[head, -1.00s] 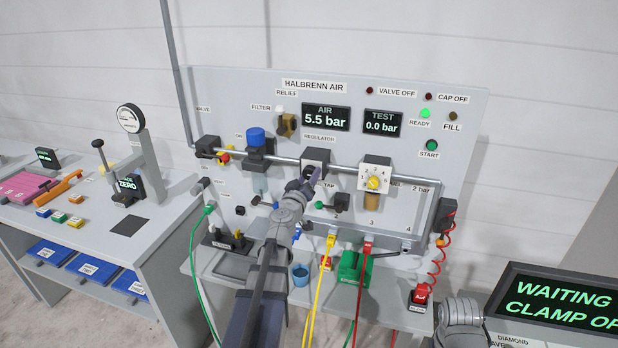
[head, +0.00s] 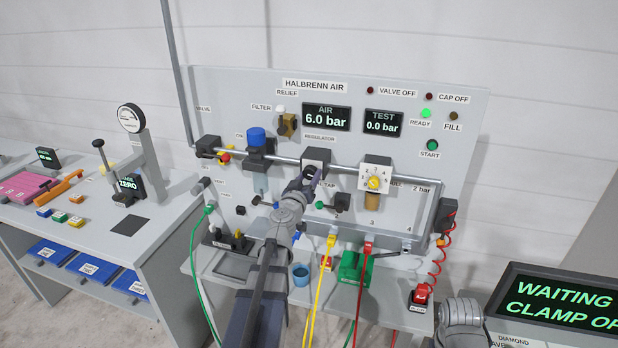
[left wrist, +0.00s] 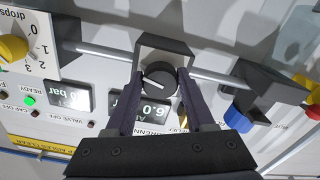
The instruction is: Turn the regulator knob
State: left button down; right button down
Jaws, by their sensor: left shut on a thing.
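The regulator (head: 317,157) is a dark block on the pipe below the AIR display. Its round black knob (left wrist: 159,77) with a white pointer line shows in the left wrist view. My left gripper (left wrist: 159,84) is shut on the knob, one dark finger on each side. In the head view my left gripper (head: 312,180) covers the knob, so its turn angle is hidden there. The AIR display (head: 326,118) reads 6.0 bar.
The TEST display (head: 383,123) reads 0.0 bar. A yellow dial (head: 374,183) sits right of the regulator, and the blue-topped filter (head: 256,138) sits left. Yellow, red and green hoses hang below. The green READY lamp (head: 425,113) is lit.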

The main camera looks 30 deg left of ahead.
pick_arm(q)
jog(key=shift+c, duration=1.3)
grip_release()
jog(key=v, duration=0.7)
jog(key=shift+s+d, duration=0.15)
jog(key=shift+s, duration=0.25)
